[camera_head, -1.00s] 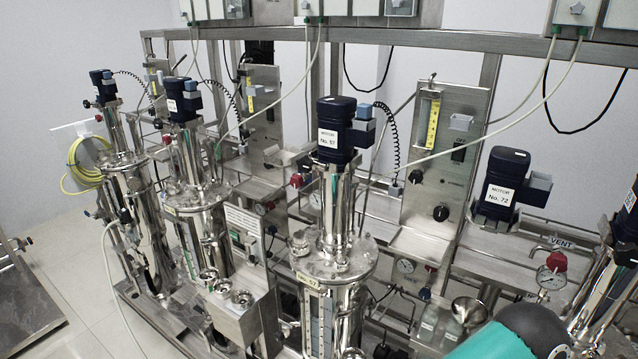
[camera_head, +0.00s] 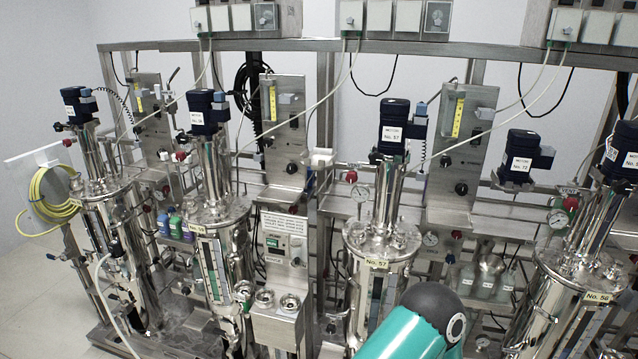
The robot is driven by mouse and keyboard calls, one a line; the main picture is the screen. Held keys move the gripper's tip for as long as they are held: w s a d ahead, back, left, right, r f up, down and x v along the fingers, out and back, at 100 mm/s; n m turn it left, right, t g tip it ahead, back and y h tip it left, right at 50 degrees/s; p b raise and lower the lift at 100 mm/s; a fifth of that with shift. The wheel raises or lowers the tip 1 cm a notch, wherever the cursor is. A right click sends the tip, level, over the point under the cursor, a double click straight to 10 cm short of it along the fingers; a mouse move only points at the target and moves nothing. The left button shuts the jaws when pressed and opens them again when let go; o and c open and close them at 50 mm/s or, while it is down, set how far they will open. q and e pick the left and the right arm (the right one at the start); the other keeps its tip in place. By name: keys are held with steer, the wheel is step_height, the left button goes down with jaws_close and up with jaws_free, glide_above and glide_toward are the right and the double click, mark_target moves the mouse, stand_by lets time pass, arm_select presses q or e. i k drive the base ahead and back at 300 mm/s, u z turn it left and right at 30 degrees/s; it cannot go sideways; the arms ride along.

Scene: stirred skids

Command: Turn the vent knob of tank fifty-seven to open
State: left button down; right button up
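Tank fifty-seven (camera_head: 380,245) is a shiny steel vessel right of the middle, labelled No. 57. Its dark blue motor (camera_head: 394,125) stands on top with a No. 57 label. A red knob (camera_head: 351,176) sits just left of the tank's upper column, above a round gauge (camera_head: 361,193); I cannot read its setting. A teal and black link of one of my arms is in front of the tank's lower right side, well below the red knob. Neither gripper is in view.
A tank labelled No. 56 (camera_head: 585,265) stands at right with another red knob (camera_head: 570,203) near it. Two more tanks (camera_head: 217,220) stand at left. A steel box with cups (camera_head: 277,325) is left of tank fifty-seven. Thin hoses cross above. Open floor (camera_head: 35,300) lies at far left.

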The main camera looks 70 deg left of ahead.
mark_target(352, 177)
steer(key=u, duration=0.85)
steer(key=k, duration=0.1)
steer(key=z, duration=1.35)
steer(key=i, duration=0.1)
steer(key=u, duration=2.9)
steer(key=i, duration=1)
steer(key=z, duration=0.15)
